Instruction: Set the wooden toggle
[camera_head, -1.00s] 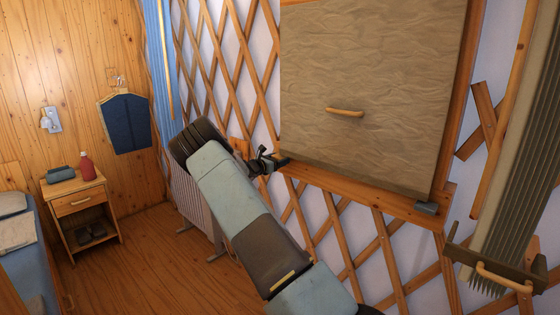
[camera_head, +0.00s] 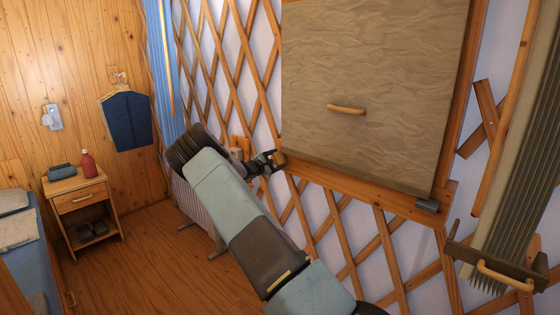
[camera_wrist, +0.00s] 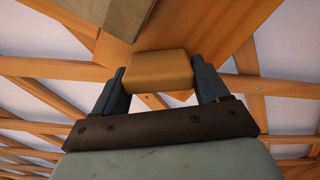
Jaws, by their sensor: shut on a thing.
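The wooden toggle (camera_wrist: 158,71) is a small light-brown block with rounded edges. In the wrist view it sits between the two fingers of my gripper (camera_wrist: 160,84), which is shut on it. The toggle lies against the lower corner of a wooden frame (camera_wrist: 120,42). In the head view my gripper (camera_head: 274,160) is at the lower left corner of the framed grey-brown panel (camera_head: 370,90), where the toggle is too small to make out clearly. The panel has a wooden handle (camera_head: 346,109) and hangs over the frame's opening.
A small grey block (camera_head: 427,205) sits at the lower right of the frame. A rolled slatted blind (camera_head: 520,190) with a handle hangs at the right. A wooden lattice (camera_head: 385,250) covers the wall. A nightstand (camera_head: 80,203) and a radiator (camera_head: 190,208) stand at the left.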

